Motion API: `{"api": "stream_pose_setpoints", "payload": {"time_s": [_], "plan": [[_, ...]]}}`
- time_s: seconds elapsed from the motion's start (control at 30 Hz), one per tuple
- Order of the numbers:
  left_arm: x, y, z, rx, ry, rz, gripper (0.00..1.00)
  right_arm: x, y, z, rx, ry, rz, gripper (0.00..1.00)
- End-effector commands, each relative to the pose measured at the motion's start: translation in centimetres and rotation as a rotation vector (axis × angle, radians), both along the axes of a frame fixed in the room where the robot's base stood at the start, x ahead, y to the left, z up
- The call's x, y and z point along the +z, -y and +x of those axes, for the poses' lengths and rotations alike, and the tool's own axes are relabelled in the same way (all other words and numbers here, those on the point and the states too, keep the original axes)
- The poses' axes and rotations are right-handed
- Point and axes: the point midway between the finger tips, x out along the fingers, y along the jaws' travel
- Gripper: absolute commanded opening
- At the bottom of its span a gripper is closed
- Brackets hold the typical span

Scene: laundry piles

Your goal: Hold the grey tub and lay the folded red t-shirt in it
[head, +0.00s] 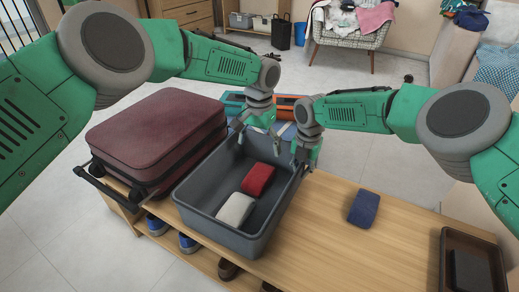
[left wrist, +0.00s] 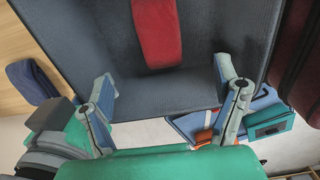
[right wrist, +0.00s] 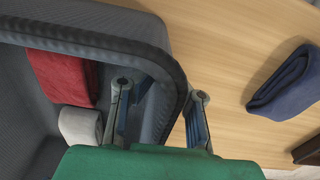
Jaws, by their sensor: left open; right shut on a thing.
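The grey tub (head: 222,235) stands on the wooden bench; its rim also shows in the right wrist view (right wrist: 150,48). The folded red t-shirt (head: 257,180) lies inside on the tub's floor, touching or close to a folded pale grey cloth (head: 236,209). It also shows in the left wrist view (left wrist: 157,30). My right gripper (head: 306,152) is shut on the tub's right wall, one finger inside and one outside, seen in the right wrist view (right wrist: 160,112). My left gripper (head: 257,125) is open and empty at the tub's far end, apart from the t-shirt.
A dark red suitcase (head: 155,135) stands close along the tub's left side. A folded navy cloth (head: 363,208) lies on the bench to the right, with bare wood around it. A dark brown tray (head: 447,262) sits at the right end. Shoes stand under the bench.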

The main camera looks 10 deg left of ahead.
Motion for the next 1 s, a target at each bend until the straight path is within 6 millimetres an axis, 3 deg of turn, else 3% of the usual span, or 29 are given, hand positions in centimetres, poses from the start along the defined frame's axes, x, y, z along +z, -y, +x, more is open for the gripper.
{"api": "stream_pose_setpoints", "payload": {"time_s": [0.2,0.3,0.67,0.77,1.0], "plan": [[0.0,0.0,0.0,0.0,0.0,0.0,0.83,-0.1,-0.1,-0.2,0.002,-0.004,0.001,0.0],[0.0,0.0,0.0,0.0,0.0,0.0,0.83,-0.1,-0.1,-0.1,0.002,-0.003,0.0,0.31],[0.0,0.0,0.0,0.0,0.001,0.0,0.83,0.3,0.0,0.0,0.001,0.0,0.0,0.31],[0.0,0.0,0.0,0.0,0.001,0.001,0.83,1.5,0.0,0.1,0.001,0.002,0.0,0.31],[0.0,0.0,0.0,0.0,0.001,0.001,0.83,6.4,0.2,0.0,0.001,0.002,-0.001,0.31]]}}
